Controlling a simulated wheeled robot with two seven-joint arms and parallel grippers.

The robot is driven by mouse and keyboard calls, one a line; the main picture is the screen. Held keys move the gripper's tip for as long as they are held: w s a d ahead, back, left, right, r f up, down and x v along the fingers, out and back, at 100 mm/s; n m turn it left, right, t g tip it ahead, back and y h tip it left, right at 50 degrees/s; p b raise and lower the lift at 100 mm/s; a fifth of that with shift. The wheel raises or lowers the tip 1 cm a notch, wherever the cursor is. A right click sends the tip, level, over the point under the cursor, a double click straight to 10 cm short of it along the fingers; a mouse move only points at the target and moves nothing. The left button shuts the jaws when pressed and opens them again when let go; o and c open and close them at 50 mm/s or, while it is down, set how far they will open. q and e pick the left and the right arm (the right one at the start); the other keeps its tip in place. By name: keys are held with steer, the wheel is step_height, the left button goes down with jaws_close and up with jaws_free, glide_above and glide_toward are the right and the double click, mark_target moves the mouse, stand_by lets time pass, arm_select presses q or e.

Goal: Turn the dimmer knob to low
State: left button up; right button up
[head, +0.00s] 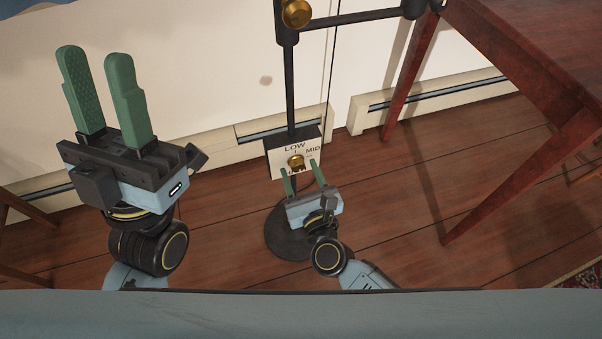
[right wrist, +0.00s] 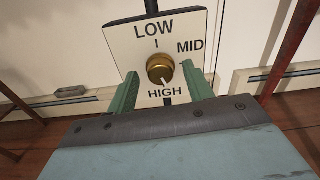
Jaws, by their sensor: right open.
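The brass dimmer knob (head: 296,161) sits on a white dial plate (head: 284,171) on the black lamp pole. In the right wrist view the knob (right wrist: 160,68) is near the centre, with LOW above it, MID to its right and HIGH below. A pale mark on the knob points down toward HIGH. My right gripper (head: 301,169) is open, its green fingers (right wrist: 159,70) one on each side of the knob in the picture, with visible gaps. I cannot tell how deep they reach. My left gripper (head: 95,56) is open and empty, raised at the left.
The lamp's round black base (head: 286,236) stands on the wooden floor (head: 400,250). A reddish wooden table (head: 540,70) is at the right, its legs near the lamp. A baseboard heater (head: 430,105) runs along the wall. Another brass piece (head: 296,13) is higher on the pole.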

steer(key=shift+w, duration=0.2)
steer(key=c, duration=1)
steer(key=shift+o, duration=0.2)
